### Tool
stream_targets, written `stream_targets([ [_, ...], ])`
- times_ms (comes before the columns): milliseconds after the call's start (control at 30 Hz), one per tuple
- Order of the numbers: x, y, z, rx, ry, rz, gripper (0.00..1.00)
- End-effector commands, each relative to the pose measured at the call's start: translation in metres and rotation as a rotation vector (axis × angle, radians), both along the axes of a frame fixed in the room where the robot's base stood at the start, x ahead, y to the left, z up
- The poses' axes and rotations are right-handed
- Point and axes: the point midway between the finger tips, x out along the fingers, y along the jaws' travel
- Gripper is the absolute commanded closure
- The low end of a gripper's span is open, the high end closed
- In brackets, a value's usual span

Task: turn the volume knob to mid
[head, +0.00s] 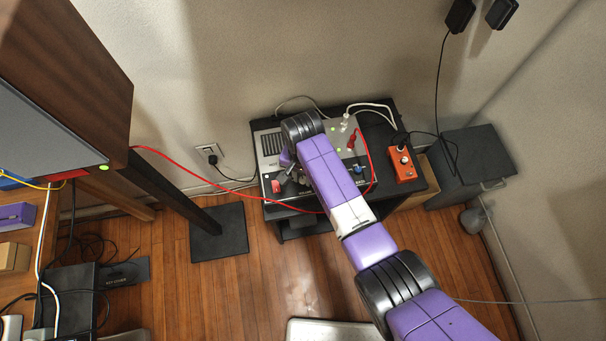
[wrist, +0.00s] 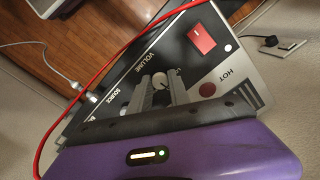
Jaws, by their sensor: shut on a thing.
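The grey control box (head: 262,140) stands on a black stand, with my arm across its middle in the head view. In the wrist view its panel (wrist: 190,62) carries the word VOLUME beside a small pale round volume knob (wrist: 160,78). My gripper (wrist: 161,88) has its two grey fingers on either side of this knob and is shut on it. The fingers hide the lower part of the knob and its scale, so I cannot tell its setting. In the head view my gripper (head: 288,172) is over the box's front left area, and the knob is hidden.
A red rocker switch (wrist: 202,38) and a dark red round HOT lamp (wrist: 208,89) are close to my gripper. A red cable (wrist: 98,72) crosses the panel's edge. A blue knob (head: 358,169) and an orange box (head: 402,166) are to the right of my arm.

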Motion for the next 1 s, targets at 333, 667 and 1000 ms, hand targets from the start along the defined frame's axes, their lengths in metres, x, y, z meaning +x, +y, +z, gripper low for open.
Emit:
stream_targets([
  [333,0.0019,0.0003,0.0015,0.001,-0.004,-0.087,1.0],
  [667,0.0022,0.0001,0.0015,0.002,-0.005,-0.093,1.0],
  [1000,0.0014,0.0,0.0009,0.0,-0.003,-0.092,0.55],
])
